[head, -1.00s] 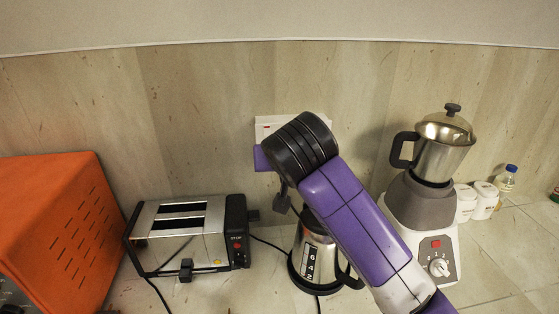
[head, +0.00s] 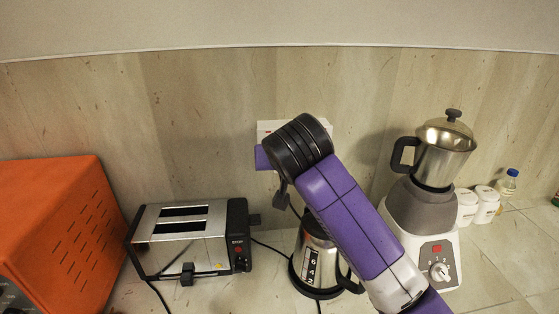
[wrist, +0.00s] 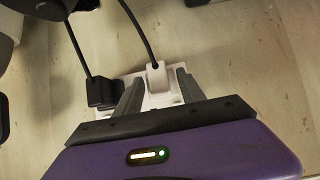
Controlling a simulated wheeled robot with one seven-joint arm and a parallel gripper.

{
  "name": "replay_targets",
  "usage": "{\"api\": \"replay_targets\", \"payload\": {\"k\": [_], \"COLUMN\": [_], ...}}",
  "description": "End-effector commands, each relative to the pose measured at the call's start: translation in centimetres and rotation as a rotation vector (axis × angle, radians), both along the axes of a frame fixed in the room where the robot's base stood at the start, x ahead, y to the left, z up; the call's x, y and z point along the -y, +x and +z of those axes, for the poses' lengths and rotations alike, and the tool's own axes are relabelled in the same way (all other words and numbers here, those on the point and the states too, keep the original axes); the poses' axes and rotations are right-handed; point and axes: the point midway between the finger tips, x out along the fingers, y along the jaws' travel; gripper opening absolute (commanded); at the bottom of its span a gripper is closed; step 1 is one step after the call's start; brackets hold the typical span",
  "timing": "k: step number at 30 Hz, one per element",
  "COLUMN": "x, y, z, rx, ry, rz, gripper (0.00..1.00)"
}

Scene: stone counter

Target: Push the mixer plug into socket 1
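The mixer (head: 425,215) stands at the right in the head view, with a steel jar on a grey and white base. My gripper (wrist: 161,76) points at a white socket panel (wrist: 165,100) on the wall in the wrist view. A white plug (wrist: 157,78) with a black cord is between the two fingers, with visible gaps on both sides. The fingers are apart. A black plug (wrist: 102,94) with its own cord sits beside the left finger at the panel. Which cord leads to the mixer, and the socket numbers, cannot be told. In the head view my arm hides most of the panel (head: 266,128).
A steel kettle (head: 312,262) stands below my arm. A toaster (head: 190,240) and an orange oven (head: 60,225) are at the left. White jars (head: 486,204) and a bottle (head: 508,182) stand at the right. Cords hang near the panel.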

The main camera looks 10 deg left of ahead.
Motion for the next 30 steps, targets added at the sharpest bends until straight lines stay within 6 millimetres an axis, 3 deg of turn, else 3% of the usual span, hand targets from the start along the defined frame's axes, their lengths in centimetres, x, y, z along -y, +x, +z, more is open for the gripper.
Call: {"api": "replay_targets", "payload": {"k": [1,3,14,30], "x": [0.0,0.0,0.1,1.7], "y": [0.0,0.0,-0.3,-5.9], "z": [0.0,0.0,0.2,4.2], "rx": [0.001,0.0,0.001,0.002], "ry": [0.0,0.0,0.002,0.001], "rz": [0.0,0.0,0.0,-0.001], "gripper": [0.58,0.68,0.68,0.68]}}
